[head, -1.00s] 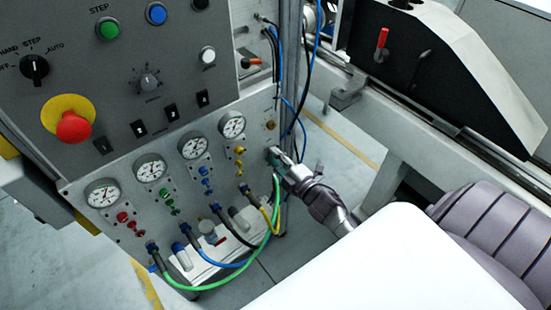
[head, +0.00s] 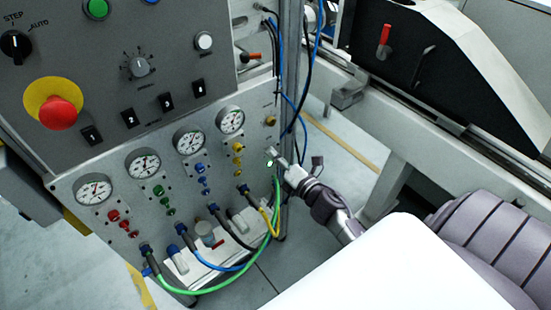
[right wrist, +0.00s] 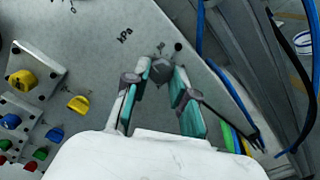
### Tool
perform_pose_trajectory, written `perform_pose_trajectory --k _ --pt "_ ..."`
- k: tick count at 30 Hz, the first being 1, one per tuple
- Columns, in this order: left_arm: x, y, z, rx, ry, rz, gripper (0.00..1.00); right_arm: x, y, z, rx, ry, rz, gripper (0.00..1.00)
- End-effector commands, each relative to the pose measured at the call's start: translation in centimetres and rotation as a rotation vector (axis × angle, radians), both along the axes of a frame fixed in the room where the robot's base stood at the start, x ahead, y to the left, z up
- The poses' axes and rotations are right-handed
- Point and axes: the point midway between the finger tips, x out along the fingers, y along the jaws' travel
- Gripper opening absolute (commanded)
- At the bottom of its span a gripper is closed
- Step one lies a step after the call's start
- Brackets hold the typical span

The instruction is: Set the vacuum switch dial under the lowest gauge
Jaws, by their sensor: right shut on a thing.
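The vacuum switch dial is a small dark grey knob (right wrist: 160,70) on the grey panel, below a printed "kPa" in the right wrist view. My right gripper (right wrist: 161,73) is shut on it, one fingertip on each side. In the head view my right gripper (head: 274,154) touches the panel's right edge and hides the dial. Four round white gauges stand in a slanting row: far left (head: 93,190), second (head: 143,162), third (head: 189,139) and right (head: 231,121). Their needles are too small to read. My left gripper is not in view.
Red, green, blue and yellow knobs sit below the gauges. A green hose (head: 230,285) and other hoses hang at the panel's foot. Blue and black cables (head: 303,90) run just right of the dial. A red emergency stop (head: 57,112) sits upper left.

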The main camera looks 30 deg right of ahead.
Motion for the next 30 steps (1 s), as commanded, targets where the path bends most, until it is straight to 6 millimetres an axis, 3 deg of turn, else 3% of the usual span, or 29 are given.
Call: perform_pose_trajectory --k 21,22,24,27,30 --pt "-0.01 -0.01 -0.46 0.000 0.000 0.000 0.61 -0.07 0.05 -0.18 -0.079 -0.002 0.001 0.00" --pt "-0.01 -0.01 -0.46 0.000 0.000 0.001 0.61 -0.07 0.06 -0.19 -0.079 -0.002 0.001 0.27" --pt "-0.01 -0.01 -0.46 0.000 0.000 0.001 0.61 -0.07 0.05 -0.18 -0.079 -0.003 0.002 0.39" --pt "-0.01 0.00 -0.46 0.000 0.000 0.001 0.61 -0.05 0.04 -0.14 -0.079 -0.003 0.001 0.51" --pt "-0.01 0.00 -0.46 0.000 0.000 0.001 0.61 -0.04 0.03 -0.11 -0.079 -0.004 0.001 0.51"
